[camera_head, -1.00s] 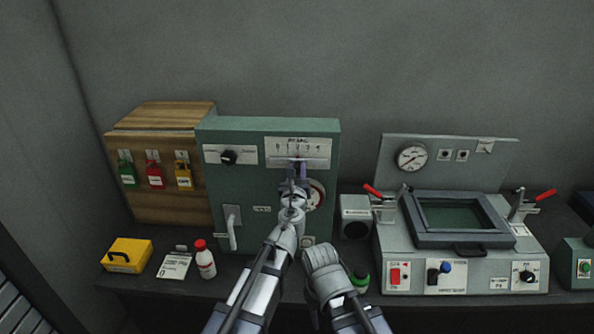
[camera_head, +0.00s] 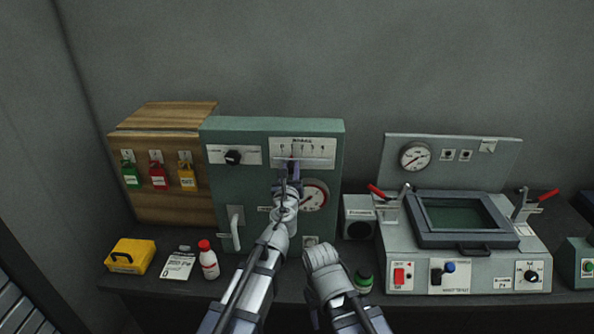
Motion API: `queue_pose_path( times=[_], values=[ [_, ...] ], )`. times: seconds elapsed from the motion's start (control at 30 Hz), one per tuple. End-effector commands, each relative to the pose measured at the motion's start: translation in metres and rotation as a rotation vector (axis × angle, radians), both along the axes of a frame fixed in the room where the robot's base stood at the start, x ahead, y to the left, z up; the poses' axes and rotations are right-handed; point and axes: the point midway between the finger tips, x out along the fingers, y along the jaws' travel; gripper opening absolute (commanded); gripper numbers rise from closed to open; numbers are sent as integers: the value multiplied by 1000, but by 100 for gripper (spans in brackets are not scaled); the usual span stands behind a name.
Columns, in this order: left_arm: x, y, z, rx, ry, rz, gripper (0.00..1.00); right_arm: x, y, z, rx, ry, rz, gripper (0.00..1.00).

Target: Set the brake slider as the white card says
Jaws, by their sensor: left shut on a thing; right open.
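The brake slider's white scale plate (camera_head: 318,149) is at the top right of the green panel (camera_head: 225,185), with numbers from 0 to 4. My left gripper (camera_head: 290,166) is shut at the slider's slot, below the low-number end of the scale, seemingly near 1. It hides the slider knob, so the exact setting cannot be read. My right gripper (camera_head: 320,256) is open and empty, low in front of the panel. The white card (camera_head: 178,265) lies on the bench at the left; its writing is too small to read.
A yellow box (camera_head: 130,257) and a white bottle with a red cap (camera_head: 208,262) flank the card. The panel also carries a black knob (camera_head: 233,157), a lever (camera_head: 235,230) and a round gauge (camera_head: 315,196). A grey machine (camera_head: 460,265) stands to the right.

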Motion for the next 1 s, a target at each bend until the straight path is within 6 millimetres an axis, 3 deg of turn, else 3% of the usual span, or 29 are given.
queue_pose_path(
  times=[0.03, 0.13, 0.4, 0.43, 0.67, 1.0],
  values=[
    [0, 15, 0, 0, 0, 9, 0, 0, 0, 0, 0, 0, 0, 50],
    [0, 30, 0, -1, 0, 9, 0, 0, 0, 0, 0, 0, 0, 50],
    [1, 32, 0, -1, 0, 8, 0, 0, 0, 0, 0, 0, 0, 50],
    [1, 32, 0, -1, 0, 9, 31, 0, 0, 0, 0, 0, 0, 50],
    [1, 31, 0, -1, 0, 7, 57, 0, 0, 0, 0, 0, 0, 50],
    [-1, 30, 0, -1, 0, 4, 60, 0, 0, 0, 0, 0, 0, 50]
  ],
)
